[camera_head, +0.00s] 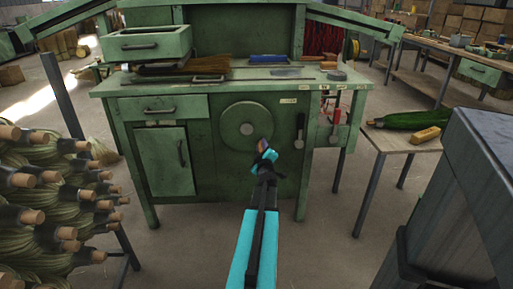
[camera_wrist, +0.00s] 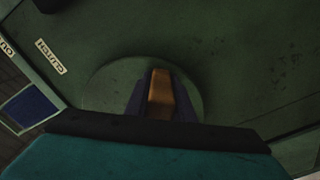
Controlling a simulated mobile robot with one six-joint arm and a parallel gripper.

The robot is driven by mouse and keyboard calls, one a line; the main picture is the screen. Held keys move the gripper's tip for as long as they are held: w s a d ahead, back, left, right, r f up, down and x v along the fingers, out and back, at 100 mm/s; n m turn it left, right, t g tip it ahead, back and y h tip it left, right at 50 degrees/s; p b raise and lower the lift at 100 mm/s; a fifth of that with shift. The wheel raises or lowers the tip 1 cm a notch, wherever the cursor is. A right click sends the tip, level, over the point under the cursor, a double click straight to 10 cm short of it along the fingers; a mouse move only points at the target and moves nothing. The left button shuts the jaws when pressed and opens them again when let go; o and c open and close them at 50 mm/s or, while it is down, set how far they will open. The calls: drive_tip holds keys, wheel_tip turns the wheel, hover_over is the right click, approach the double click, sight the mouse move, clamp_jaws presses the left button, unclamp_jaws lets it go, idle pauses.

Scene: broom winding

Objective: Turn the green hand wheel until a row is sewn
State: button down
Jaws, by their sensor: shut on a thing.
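My gripper (camera_head: 264,148) is at the wheel's lower right side. It is shut on the wheel's brown handle (camera_head: 262,144). In the wrist view the handle (camera_wrist: 160,92) stands between the two dark fingers, with the green disc (camera_wrist: 106,93) behind it. The fingers and my wrist hide part of the disc there. A row of sewing cannot be made out in either view.
The green bench (camera_head: 116,90) has a lever (camera_head: 299,131) right of the wheel and red-handled levers (camera_head: 335,118) further right. Stacked brooms (camera_head: 45,200) crowd the left.

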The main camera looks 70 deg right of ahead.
sight(268, 129)
drive_tip(key=shift+s+d+r+n, duration=0.3)
drive_tip(key=shift+s+r+n, duration=0.3)
drive_tip(key=shift+r+n, duration=0.25)
drive_tip(key=n, duration=0.1)
drive_tip(key=r+n, duration=0.1)
drive_tip(key=s+n+p, duration=0.1)
drive_tip(key=shift+d+r, duration=0.25)
drive_tip(key=shift+r, duration=0.1)
drive_tip(key=shift+s+d+r+n+p, duration=0.1)
drive_tip(key=shift+s+r+n+p, duration=0.1)
drive_tip(key=shift+r+n, duration=0.3)
drive_tip(key=shift+s+r+n+p, duration=0.1)
drive_tip(key=shift+r+n+p, duration=0.05)
drive_tip(key=shift+r+n, duration=0.85)
drive_tip(key=shift+n, duration=0.45)
drive_tip(key=c, duration=1.5)
unclamp_jaws()
